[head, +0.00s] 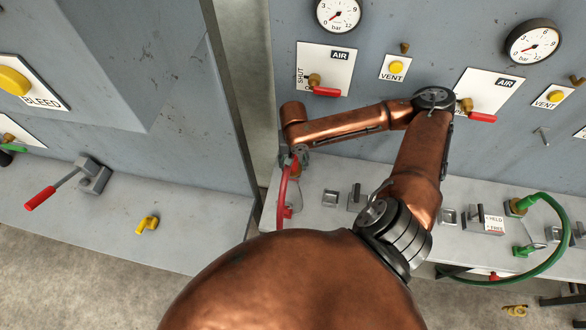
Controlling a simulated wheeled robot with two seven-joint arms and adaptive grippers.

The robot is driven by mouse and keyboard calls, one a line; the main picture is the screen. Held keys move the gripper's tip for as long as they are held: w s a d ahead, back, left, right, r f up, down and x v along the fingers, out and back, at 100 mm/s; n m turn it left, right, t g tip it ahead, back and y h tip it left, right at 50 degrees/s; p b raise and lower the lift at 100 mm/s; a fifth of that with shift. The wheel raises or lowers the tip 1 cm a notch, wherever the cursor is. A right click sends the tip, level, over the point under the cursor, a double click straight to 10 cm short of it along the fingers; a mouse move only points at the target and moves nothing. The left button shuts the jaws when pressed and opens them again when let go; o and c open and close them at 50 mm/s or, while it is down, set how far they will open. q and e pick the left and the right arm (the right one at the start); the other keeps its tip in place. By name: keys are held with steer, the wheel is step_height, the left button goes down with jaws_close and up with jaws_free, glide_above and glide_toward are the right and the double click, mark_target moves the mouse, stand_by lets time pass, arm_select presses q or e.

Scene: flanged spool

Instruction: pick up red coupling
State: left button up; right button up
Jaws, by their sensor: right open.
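A red hose (282,190) with a red end piece (288,212) runs along the left end of the right bench. The end piece looks like the red coupling, low at the bench's left part. My right gripper (291,158) hangs from the copper arm over the upper end of the hose and is open. It is small and partly hidden by its own wrist, and I cannot tell whether it touches the hose. My left gripper is not in view.
A green hose (563,240) loops at the right bench (325,215). Square sockets and clamps stand along that bench. Red-handled valves (325,91) and gauges (338,14) are on the panel behind. A red lever (40,198) and a yellow fitting (147,224) are on the left bench.

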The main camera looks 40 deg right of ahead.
steer(key=shift+r, duration=0.1)
steer(key=shift+c, duration=0.2)
steer(key=c, duration=1.1)
jaws_close()
steer(key=shift+r, duration=0.1)
